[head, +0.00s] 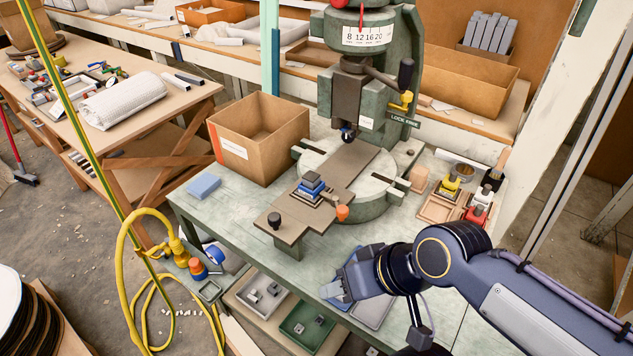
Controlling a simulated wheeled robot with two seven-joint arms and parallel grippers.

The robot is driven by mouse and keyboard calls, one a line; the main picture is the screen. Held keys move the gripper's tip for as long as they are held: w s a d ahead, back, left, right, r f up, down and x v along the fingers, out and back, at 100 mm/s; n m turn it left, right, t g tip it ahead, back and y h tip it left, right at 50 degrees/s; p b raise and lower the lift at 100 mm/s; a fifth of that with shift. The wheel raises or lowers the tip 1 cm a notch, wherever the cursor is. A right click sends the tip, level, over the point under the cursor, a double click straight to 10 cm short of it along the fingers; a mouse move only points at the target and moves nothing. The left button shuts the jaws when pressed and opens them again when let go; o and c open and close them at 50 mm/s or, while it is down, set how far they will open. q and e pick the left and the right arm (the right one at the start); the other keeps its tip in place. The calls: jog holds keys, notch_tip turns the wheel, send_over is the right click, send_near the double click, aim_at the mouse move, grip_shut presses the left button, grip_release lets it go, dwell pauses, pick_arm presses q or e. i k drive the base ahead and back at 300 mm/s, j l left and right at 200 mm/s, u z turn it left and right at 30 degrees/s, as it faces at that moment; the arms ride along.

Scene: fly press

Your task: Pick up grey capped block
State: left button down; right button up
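A small stacked block with a grey top and blue layers (311,183) sits on the brown slide plate (350,165) of the press; I cannot tell for sure whether it is the grey capped block. Small grey pieces (254,294) also lie in a pale tray below the bench, too small to make out caps. My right gripper (338,292) is over the front part of the bench, apart from the stacked block and nearer to me. Its fingers point left, and their gap is not clear. My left gripper is out of view.
The green press (365,90) stands behind the plate, with an open cardboard box (260,135) to its left. A blue sponge-like block (203,186) lies at the bench's left. Small tools and a wooden tray (440,207) crowd the right. A green tray (306,325) sits below the front edge.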

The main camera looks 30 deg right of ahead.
aim_at(311, 180)
jog(key=z, duration=0.95)
